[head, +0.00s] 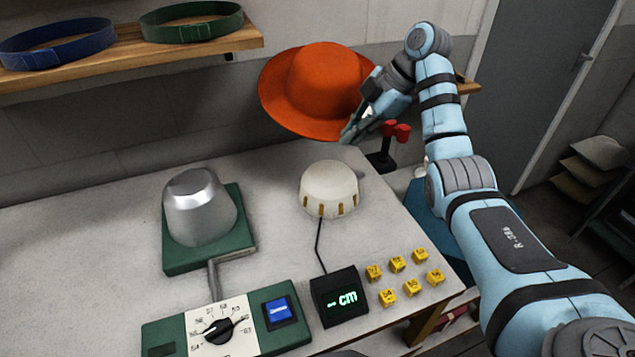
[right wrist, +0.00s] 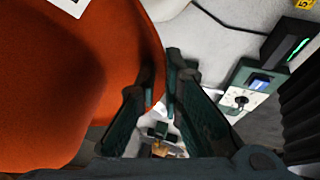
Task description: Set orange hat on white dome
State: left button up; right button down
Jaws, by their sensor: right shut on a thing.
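The orange hat (head: 318,82) is held in the air above the back of the table, crown up and somewhat tilted. My right gripper (head: 362,118) is shut on the right edge of its brim. In the right wrist view the orange hat (right wrist: 70,80) fills the left side, its brim edge between the fingers of my right gripper (right wrist: 160,95). The white dome (head: 328,187) stands on the table below the hat, bare, with small gold slots around its base. A cable runs from it to a display. My left gripper is not in view.
A silver metal dome on a green base (head: 200,207) stands left of the white dome. In front are a dial panel (head: 222,328), a cm display (head: 340,297) and several yellow number blocks (head: 396,264). A red-handled clamp (head: 388,140) stands behind right. A shelf (head: 130,50) holds bands.

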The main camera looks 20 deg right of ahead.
jog(key=s+a+f+m+g+p, duration=0.2)
jog(key=s+a+f+m+p, duration=0.1)
jog(key=s+f+p, duration=0.65)
jog(key=w+f+b, duration=0.1)
jog(key=f, duration=0.2)
jog(key=w+f+b, duration=0.1)
jog(key=f+b, duration=0.1)
jog(key=f, duration=0.2)
jog(key=w+f+b, duration=0.1)
jog(key=f+b, duration=0.1)
jog(key=f, duration=0.2)
jog(key=shift+a, duration=0.2)
jog(key=shift+f+b, duration=0.45)
jog(key=shift+f, duration=0.45)
jog(key=c, duration=1.7)
grip_release()
jog(key=shift+o, duration=0.2)
